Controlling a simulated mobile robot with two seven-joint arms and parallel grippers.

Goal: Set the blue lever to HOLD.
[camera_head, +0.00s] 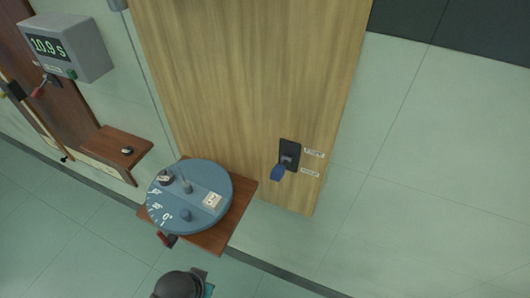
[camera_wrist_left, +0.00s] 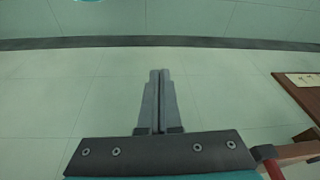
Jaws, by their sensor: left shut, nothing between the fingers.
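The blue lever (camera_head: 278,172) sticks out from a black plate (camera_head: 290,150) on a tall wooden panel in the head view. Its handle points down and a little left. Two small white labels, an upper one (camera_head: 314,153) and a lower one (camera_head: 310,173), sit just right of the plate; I cannot read them clearly. The handle lies nearer the lower label's height. My right gripper is not in view.
A wooden shelf bearing a round blue dial table (camera_head: 222,190) stands left of and below the lever. A grey display box (camera_head: 75,47) reading 10.9 s hangs at upper left, above a small wooden shelf (camera_head: 112,146).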

